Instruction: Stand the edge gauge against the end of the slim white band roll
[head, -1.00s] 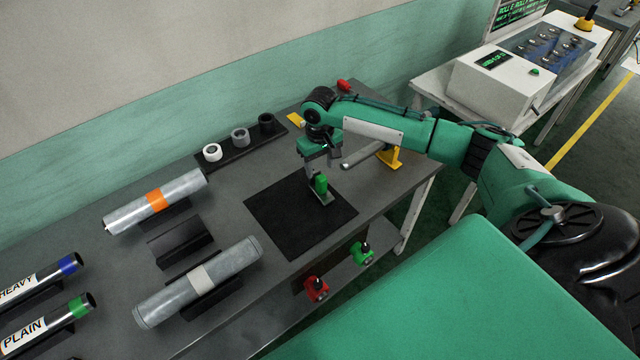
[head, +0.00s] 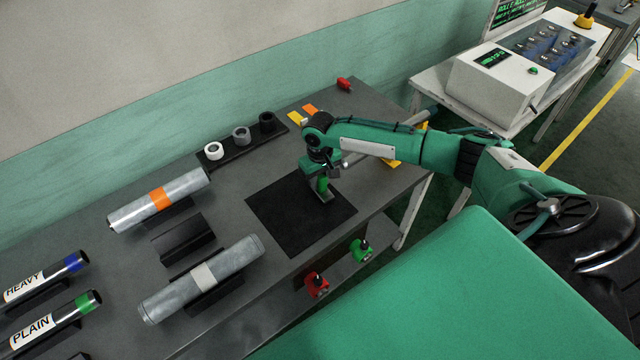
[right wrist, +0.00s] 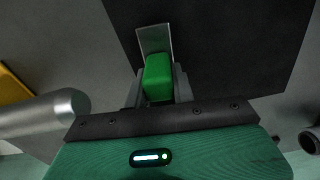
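The edge gauge is a metal plate with a green grip (head: 322,186) and stands on the black mat (head: 283,222). My right gripper (head: 320,178) is down at the gauge. In the right wrist view its fingers (right wrist: 160,92) lie close along both sides of the green grip (right wrist: 158,78), appearing shut on it, with the metal plate (right wrist: 154,38) beyond. The white band roll (head: 225,265), grey with a white band, lies on a dark cradle left of the mat, apart from the gauge. My left gripper is out of view.
An orange band roll (head: 185,188) lies behind an empty dark cradle (head: 182,240). Several small rings stand on a dark strip (head: 228,157) at the back. PLAIN (head: 55,325) and HEAVY (head: 45,278) tubes lie at the left. A metal bar on a yellow stand (head: 391,163) is beside my arm.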

